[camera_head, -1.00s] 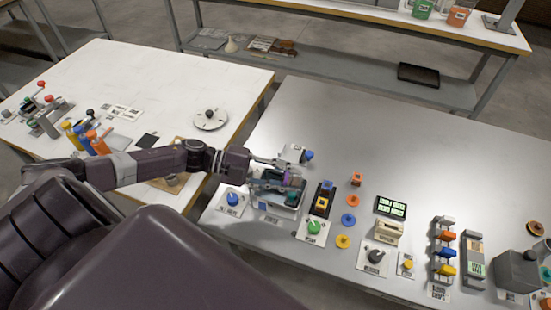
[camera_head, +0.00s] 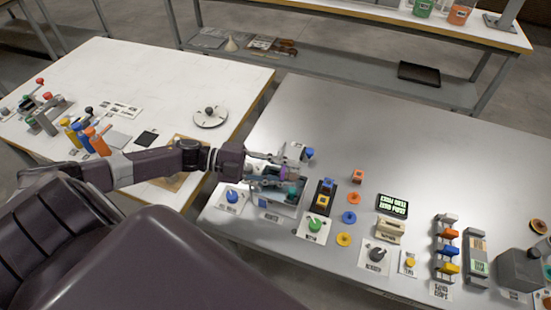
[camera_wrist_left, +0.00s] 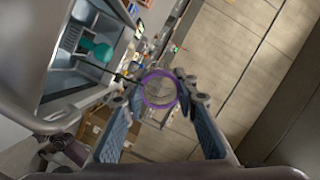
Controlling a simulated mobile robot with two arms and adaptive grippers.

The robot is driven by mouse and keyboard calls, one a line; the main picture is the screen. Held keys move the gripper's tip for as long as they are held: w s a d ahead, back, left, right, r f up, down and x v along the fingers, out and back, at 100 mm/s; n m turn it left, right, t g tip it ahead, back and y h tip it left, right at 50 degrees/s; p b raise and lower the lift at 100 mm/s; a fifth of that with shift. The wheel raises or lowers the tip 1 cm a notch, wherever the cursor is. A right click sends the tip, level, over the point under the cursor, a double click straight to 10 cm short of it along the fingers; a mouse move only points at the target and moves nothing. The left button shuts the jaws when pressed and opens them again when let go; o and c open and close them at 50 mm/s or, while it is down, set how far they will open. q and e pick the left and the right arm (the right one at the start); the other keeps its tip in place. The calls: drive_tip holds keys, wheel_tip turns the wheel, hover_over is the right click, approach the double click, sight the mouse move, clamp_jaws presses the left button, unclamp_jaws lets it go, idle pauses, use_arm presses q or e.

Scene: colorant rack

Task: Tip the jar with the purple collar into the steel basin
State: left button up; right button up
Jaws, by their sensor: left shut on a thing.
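My left gripper (camera_head: 282,165) is shut on the jar with the purple collar (camera_head: 289,173), just above and behind the steel basin (camera_head: 282,210) near the table's front left. In the left wrist view the purple collar (camera_wrist_left: 160,89) sits between the two fingers and I look through its ring; the clear jar body is hard to make out. That view is strongly rolled, so the wrist is turned over. The steel basin (camera_wrist_left: 62,82) lies left of the fingers there, with a teal patch (camera_wrist_left: 96,49) inside. My right gripper is not in view.
Blue (camera_head: 232,196) and green (camera_head: 315,225) knobs stand close to the basin. A blue-capped item (camera_head: 308,153) is just behind the gripper. Orange, blue and yellow discs lie to the right. The back of the grey table is clear.

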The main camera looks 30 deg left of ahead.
use_arm(q)
drive_tip(key=shift+w, duration=0.15)
drive_tip(key=shift+s+r+b, duration=0.2)
drive_tip(key=shift+r+b, duration=0.05)
drive_tip(key=shift+b, duration=0.1)
drive_tip(key=shift+w+a+r+h, duration=0.1)
drive_tip(key=shift+w+h, duration=0.05)
drive_tip(key=shift+h, duration=0.15)
drive_tip(key=shift+r+t+h+b, duration=0.5)
drive_tip(key=shift+r+b, duration=0.05)
drive_tip(key=shift+b, duration=0.25)
